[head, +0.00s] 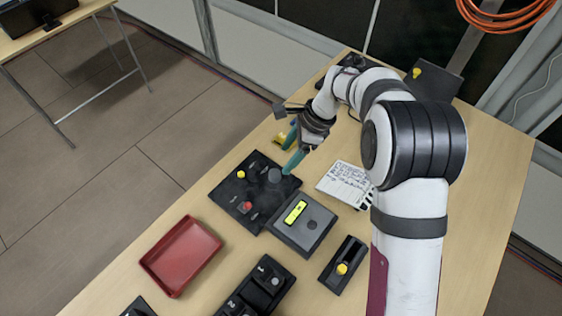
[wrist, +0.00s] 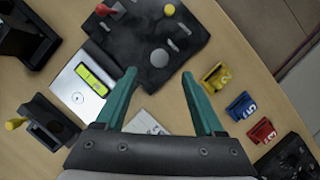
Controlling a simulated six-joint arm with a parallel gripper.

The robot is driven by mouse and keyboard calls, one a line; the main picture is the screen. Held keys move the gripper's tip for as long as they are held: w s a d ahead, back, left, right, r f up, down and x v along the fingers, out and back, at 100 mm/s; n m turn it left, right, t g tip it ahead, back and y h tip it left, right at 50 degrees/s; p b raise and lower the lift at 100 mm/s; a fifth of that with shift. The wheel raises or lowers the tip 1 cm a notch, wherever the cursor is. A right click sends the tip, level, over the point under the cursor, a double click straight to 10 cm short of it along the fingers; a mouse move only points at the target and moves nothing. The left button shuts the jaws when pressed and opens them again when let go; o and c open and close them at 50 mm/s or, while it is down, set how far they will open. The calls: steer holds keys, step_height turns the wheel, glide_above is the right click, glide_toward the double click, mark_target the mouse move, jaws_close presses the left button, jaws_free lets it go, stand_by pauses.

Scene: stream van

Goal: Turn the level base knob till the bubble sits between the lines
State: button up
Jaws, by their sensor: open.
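A grey box (head: 290,236) carries a yellow-green bubble vial (head: 297,212) with dark marks on it; the bubble's place between the lines is too small to tell. The vial also shows in the wrist view (wrist: 95,79). Beside the box lies a black panel (head: 228,190) with a round grey knob (head: 275,175), a red control (head: 247,206) and a yellow knob (head: 241,174). My gripper (head: 286,158) is open and empty, with teal fingers. In the wrist view the grey knob (wrist: 159,57) lies just beyond the gap between the fingertips (wrist: 159,75), apart from both.
A red tray (head: 150,262) lies at the front left. A black block with a yellow lever (head: 342,268) and a numbered black switch box (head: 262,285) stand in front. A white clapperboard (head: 345,183) lies right of the panel. Yellow, blue and red numbered pieces (wrist: 240,106) lie nearby.

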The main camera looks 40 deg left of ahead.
mark_target(275, 173)
steer(key=x, duration=0.7)
steer(key=shift+a+f, duration=0.1)
steer(key=shift+f, duration=0.3)
jaws_close()
